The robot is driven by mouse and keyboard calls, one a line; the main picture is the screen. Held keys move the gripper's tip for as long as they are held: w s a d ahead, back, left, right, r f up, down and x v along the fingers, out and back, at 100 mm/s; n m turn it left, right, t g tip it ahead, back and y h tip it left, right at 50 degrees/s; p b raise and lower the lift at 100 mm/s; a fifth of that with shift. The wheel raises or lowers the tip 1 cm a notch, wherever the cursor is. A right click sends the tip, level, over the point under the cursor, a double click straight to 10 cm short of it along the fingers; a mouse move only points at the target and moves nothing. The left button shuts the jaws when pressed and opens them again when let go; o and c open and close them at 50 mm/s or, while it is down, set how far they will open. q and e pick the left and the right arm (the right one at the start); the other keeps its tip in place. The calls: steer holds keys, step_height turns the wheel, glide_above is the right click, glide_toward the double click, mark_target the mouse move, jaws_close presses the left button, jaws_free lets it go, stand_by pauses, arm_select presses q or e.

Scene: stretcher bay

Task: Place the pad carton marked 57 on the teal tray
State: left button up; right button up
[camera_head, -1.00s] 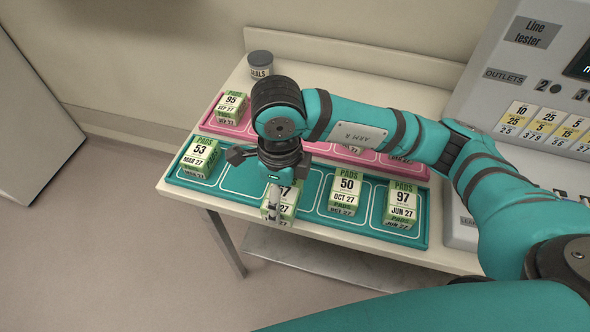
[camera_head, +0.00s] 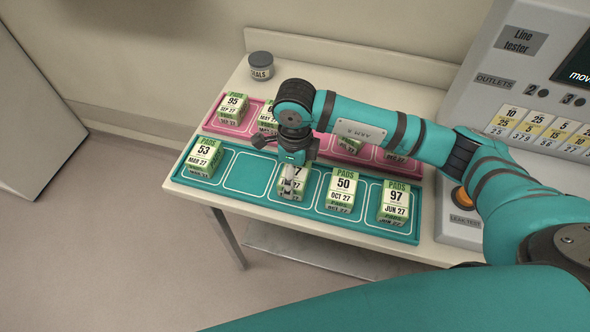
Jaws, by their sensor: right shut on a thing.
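The teal tray (camera_head: 248,174) lies along the front of the table. The right gripper (camera_head: 292,180) points down and is shut on a green and white pad carton (camera_head: 282,186). A 7 shows on the carton's label; the fingers hide the rest of the number. The carton is upright, in or just above the tray's middle compartment; I cannot tell if it touches the tray. Pad cartons marked 53 (camera_head: 203,156), 50 (camera_head: 342,190) and 97 (camera_head: 394,204) stand on the teal tray. My left gripper is not in view.
The pink tray (camera_head: 246,129) behind holds a carton marked 95 (camera_head: 233,106) and others, partly hidden by my right arm. A grey-lidded jar (camera_head: 261,66) stands at the back left. A line tester (camera_head: 520,100) stands at the right. The teal tray's second compartment from the left is empty.

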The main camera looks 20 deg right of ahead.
steer(key=shift+f, duration=0.1)
steer(key=o, duration=1.2)
steer(key=shift+r, duration=0.3)
step_height(320, 180, up, 12)
steer(key=b, duration=0.3)
steer(key=shift+f, duration=0.15)
